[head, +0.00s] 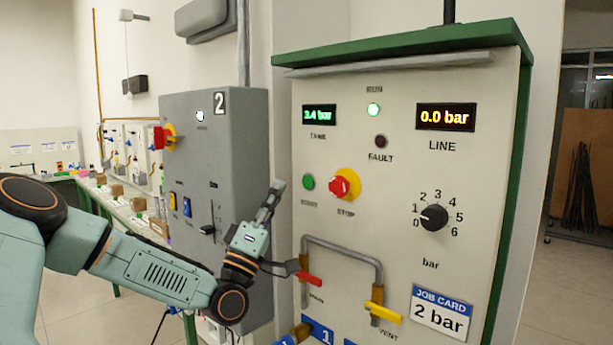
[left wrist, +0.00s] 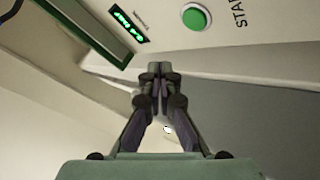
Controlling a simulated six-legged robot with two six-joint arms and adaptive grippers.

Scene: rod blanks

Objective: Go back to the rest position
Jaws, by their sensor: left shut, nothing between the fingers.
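My left arm (head: 150,275) comes in from the left and bends upward at the wrist. My left gripper (head: 275,188) points up, in front of the gap between the grey box and the pale cabinet (head: 400,165). In the left wrist view its fingertips (left wrist: 159,70) are together with nothing between them. Beyond them show the cabinet's green button (left wrist: 196,17) and lit green display (left wrist: 129,25). The gripper appears apart from the cabinet front. My right gripper is not in view.
The cabinet carries a red stop button (head: 344,184), a black knob (head: 433,217), a red lever (head: 309,279) and a yellow lever (head: 382,312) near my wrist. A grey box (head: 238,140) stands behind my gripper. A bench (head: 125,213) runs along the left.

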